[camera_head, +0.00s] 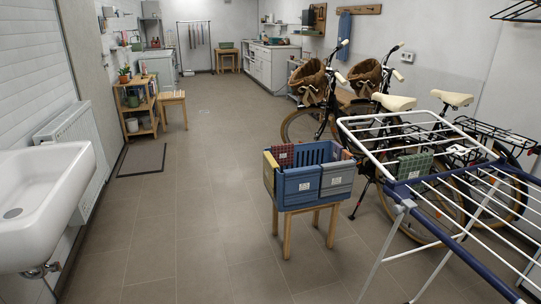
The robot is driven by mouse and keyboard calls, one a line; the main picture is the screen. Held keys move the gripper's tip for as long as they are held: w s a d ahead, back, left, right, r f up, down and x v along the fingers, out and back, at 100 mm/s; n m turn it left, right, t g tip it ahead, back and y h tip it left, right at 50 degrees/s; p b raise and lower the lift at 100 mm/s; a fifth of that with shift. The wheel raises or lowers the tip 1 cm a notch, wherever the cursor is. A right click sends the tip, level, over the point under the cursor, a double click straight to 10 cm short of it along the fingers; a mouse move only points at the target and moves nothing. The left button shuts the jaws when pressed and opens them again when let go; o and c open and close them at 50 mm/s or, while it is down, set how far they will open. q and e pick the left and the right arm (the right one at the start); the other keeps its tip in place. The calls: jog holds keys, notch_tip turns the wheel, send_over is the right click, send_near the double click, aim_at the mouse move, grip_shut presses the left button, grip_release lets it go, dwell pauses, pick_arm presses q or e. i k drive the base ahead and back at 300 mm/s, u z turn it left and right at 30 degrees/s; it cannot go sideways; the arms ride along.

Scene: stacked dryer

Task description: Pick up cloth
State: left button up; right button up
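Several cloths hang over the rim of a blue slatted crate (321,154) on a wooden stool (285,228). They look like a dark red checked cloth (283,154) at the back left, a blue cloth (298,187) and a grey-blue cloth (338,178) on the front. A green checked cloth (410,167) hangs on the white and blue drying rack (404,192) at the right. I cannot tell which cloth is meant. Neither of my grippers shows in the head view.
Two bicycles (392,103) stand behind the rack. The tiled floor (205,190) is clear in the middle.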

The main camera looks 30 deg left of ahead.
aim_at(283, 154)
jog(key=u, duration=0.85)
jog(key=i, duration=1.15)
jog(key=u, duration=0.4)
jog(key=i, duration=1.35)
jog(key=z, duration=1.25)
jog(key=i, duration=0.3)
jog(key=z, duration=0.15)
